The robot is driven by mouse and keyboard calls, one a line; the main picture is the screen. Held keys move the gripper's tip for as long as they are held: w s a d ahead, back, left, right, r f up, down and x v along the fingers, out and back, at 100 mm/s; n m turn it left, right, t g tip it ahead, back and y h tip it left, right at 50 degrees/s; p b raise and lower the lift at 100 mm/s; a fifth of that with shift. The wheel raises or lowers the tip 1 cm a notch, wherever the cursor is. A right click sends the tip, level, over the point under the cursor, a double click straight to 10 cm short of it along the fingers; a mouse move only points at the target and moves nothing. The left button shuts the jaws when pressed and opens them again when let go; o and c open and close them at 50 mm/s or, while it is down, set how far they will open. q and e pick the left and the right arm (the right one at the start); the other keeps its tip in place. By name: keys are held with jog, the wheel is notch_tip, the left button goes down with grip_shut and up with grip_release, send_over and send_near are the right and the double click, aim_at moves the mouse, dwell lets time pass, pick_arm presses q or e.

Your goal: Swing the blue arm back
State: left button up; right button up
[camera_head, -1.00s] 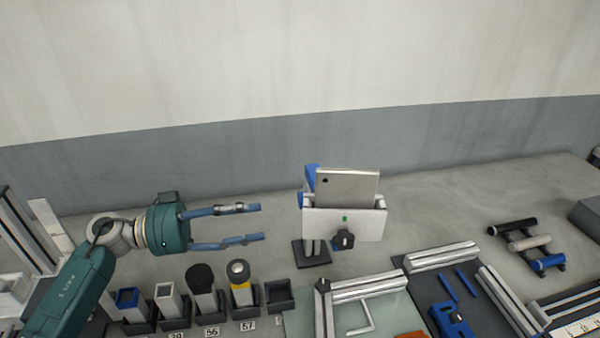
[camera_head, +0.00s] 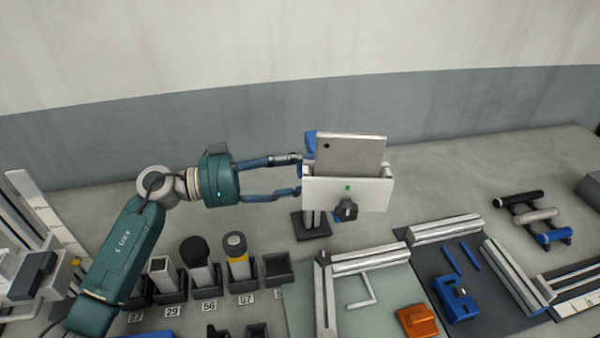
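A blue part (camera_head: 309,144) shows at the upper left of a stand-mounted device, mostly hidden behind its grey panel (camera_head: 350,155); it may be the blue arm. A white holder (camera_head: 346,193) with a black knob (camera_head: 346,209) carries the panel above a dark base (camera_head: 311,227). My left gripper (camera_head: 297,174) is open and comes in from the left. Its two fingers are apart, with their tips at the device's left edge, just below the blue part. I cannot tell whether they touch it. My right gripper is out of view.
Below my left arm stands a row of numbered dark holders with upright pieces (camera_head: 238,257). A framed glass-like plate (camera_head: 370,297), an orange block (camera_head: 416,321) and a blue fixture (camera_head: 455,300) lie at right. Open bench lies right of the device.

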pick_arm(q)
jog(key=shift+d, duration=0.25)
grip_shut()
